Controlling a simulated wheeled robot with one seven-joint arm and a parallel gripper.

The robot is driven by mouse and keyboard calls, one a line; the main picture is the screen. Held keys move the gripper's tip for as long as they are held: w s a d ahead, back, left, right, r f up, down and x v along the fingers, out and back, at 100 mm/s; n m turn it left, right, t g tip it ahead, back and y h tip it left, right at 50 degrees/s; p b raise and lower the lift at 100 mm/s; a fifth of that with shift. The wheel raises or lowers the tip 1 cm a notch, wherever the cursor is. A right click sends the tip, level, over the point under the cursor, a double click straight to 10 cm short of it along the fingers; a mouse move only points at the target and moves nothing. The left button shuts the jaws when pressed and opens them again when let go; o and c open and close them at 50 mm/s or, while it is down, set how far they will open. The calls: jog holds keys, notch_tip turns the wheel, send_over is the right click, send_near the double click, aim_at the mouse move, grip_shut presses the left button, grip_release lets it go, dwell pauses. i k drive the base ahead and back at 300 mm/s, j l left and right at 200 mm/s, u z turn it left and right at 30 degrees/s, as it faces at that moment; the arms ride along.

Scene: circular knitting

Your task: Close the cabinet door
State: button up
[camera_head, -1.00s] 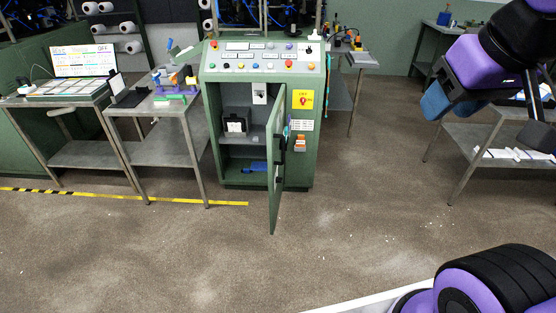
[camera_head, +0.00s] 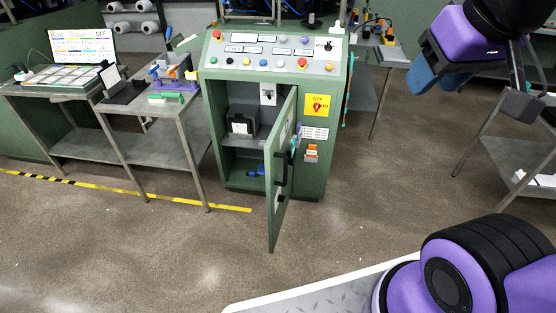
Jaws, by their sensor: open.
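The green cabinet (camera_head: 222,178) stands at the centre, with a sloped control panel of coloured buttons on top. Its door (camera_head: 280,175) is open, swung out toward me and seen nearly edge-on. A dark handle (camera_head: 281,169) is on the door. My gripper (camera_head: 475,95) is at the upper right, well apart from the door. Its blue and dark finger parts stand apart with nothing between them.
Metal tables (camera_head: 160,150) stand left of the cabinet, holding a board and tools. Another metal table (camera_head: 515,160) is at the right, near my gripper. Yellow-black tape (camera_head: 120,193) marks the floor at left. The floor in front of the door is clear.

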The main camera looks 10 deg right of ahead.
aim_at(279, 162)
jog(key=i+l+u, duration=0.2)
jog(key=i+l, duration=0.5)
